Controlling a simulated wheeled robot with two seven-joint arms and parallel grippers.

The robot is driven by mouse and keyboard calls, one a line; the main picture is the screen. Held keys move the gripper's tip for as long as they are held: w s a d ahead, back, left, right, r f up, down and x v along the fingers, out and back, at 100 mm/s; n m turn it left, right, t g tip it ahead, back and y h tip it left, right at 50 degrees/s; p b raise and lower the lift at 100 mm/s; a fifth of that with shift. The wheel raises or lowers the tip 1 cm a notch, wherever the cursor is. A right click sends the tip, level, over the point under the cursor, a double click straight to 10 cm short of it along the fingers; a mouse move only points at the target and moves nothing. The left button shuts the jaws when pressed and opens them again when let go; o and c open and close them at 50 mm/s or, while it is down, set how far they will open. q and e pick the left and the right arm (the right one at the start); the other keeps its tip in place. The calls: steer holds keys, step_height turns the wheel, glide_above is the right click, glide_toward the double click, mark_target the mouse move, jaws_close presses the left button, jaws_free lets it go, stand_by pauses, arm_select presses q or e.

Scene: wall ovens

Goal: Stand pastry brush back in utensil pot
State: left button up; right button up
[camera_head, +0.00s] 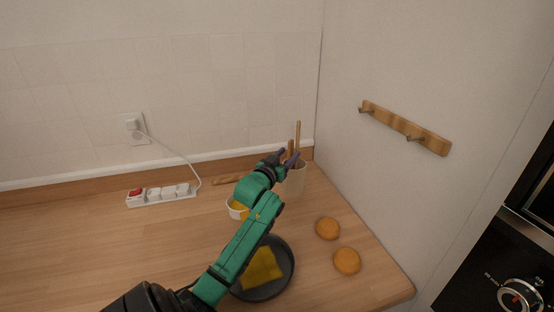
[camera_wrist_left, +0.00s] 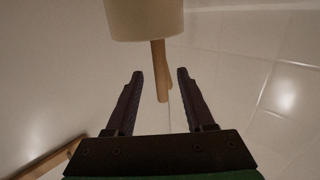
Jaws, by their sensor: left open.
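The utensil pot (camera_head: 295,180) is a pale cylinder at the back right of the counter, near the corner. Wooden handles (camera_head: 298,136) stand up out of it. I cannot tell whether one of them is the pastry brush. My left gripper (camera_head: 289,155) is open at the pot's top, beside the handles. In the left wrist view the pot (camera_wrist_left: 146,18) appears upside down at the top, and a wooden handle (camera_wrist_left: 160,72) shows between the open, empty fingers (camera_wrist_left: 159,75). The handle's distance from the fingers is unclear. My right gripper is out of view.
A white bowl (camera_head: 233,213) with yellow contents, partly behind my arm, and a dark pan (camera_head: 287,278) with a yellow cloth-like piece (camera_head: 263,266) stand nearby. Two round buns (camera_head: 328,228) lie right. A wooden item (camera_head: 228,179) and power strip (camera_head: 160,194) lie along the wall.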

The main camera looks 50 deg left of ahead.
arm_select(q)
steer(key=p+v, duration=0.6)
steer(key=v, duration=0.7)
step_height(320, 180, up, 8)
steer(key=p, duration=0.8)
steer(key=shift+r, duration=0.1)
steer(key=shift+d, duration=0.1)
